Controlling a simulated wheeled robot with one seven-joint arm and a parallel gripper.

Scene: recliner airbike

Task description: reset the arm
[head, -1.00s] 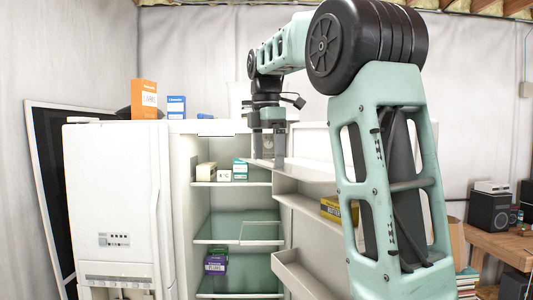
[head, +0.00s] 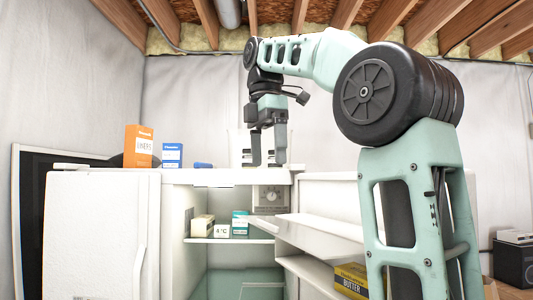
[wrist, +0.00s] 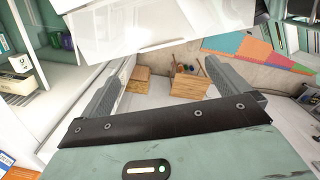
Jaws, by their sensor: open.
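My gripper (head: 267,148) is in the head view at the top front of the open fridge (head: 100,225), fingers pointing down. It is open, and nothing shows between its two fingers. In the wrist view my gripper (wrist: 165,95) shows its fingers spread apart, with the room beyond seen between them. My arm reaches in from the right of the head view, with its elbow high.
On the fridge top stand an orange box (head: 138,146) and a blue-and-white box (head: 172,155). Small cartons (head: 221,230) stand on an inner shelf. The open door's shelves (head: 320,232) hold a yellow butter box (head: 351,278). Wall space above the fridge is clear.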

